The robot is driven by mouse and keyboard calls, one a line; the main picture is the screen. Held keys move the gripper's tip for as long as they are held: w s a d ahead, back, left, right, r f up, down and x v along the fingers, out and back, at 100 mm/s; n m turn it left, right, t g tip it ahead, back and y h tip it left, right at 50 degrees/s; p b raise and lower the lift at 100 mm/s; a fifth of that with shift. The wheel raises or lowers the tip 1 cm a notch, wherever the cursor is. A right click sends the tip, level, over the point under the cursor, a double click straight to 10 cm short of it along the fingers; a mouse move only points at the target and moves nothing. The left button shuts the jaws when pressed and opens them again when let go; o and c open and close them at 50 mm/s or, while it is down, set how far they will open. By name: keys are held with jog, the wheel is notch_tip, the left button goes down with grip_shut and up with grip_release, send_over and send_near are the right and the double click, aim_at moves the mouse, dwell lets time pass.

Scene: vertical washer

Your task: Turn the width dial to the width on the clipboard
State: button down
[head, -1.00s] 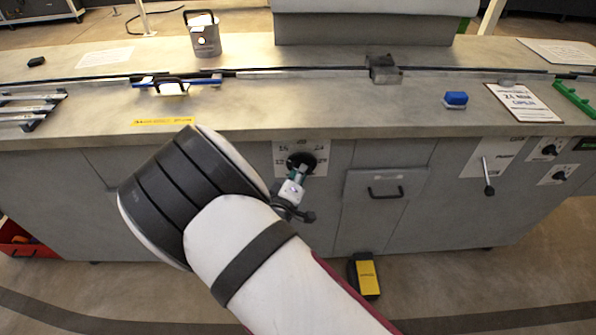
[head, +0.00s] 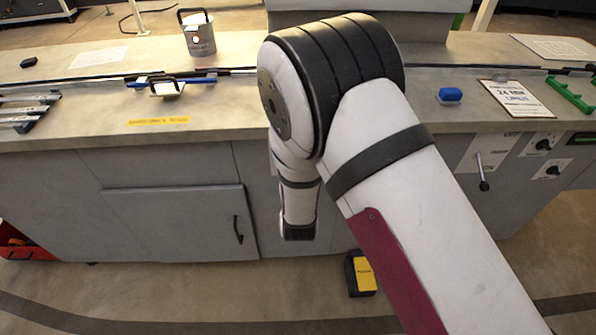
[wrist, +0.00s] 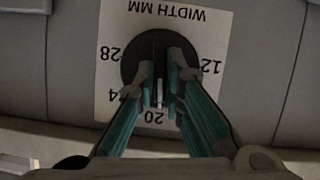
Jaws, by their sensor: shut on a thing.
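The black round width dial (wrist: 130,62) sits on a white plate (wrist: 190,22) marked WIDTH MM, upside down in the wrist view. 28 shows at left, 12 at right, 20 at the bottom, and a partly covered number ending in 4 at lower left. My gripper (wrist: 160,70) is shut on the dial's middle, its green fingers either side of the knob. A pale stripe between the fingers points towards 20; I cannot tell if it is the pointer. The clipboard (head: 517,98) lies on the counter at right in the head view, its large print reading 24. My arm hides the dial there.
The counter (head: 90,122) runs across the machine. A blue block (head: 449,95) lies left of the clipboard. A lever (head: 483,180) and two small dials are on the front at right. A yellow and black pedal (head: 361,275) stands on the floor.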

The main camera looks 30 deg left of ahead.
jog(key=shift+w+d+f+m+g+y+b, duration=0.15)
jog(key=shift+m+g+y+b, duration=0.35)
jog(key=shift+m+y+b, duration=1.25)
jog(key=shift+d+f+m+g+y+b, duration=0.15)
jog(key=shift+m+g+y+b, duration=0.45)
jog(key=shift+m+b, duration=2.1)
jog(key=shift+r+n+b, duration=0.1)
jog(key=shift+n+b, duration=0.45)
jog(key=shift+b, duration=0.25)
jog(key=c, duration=2)
grip_release()
jog(key=shift+o, duration=0.2)
jog(key=v, duration=0.7)
jog(key=shift+s+d, duration=0.2)
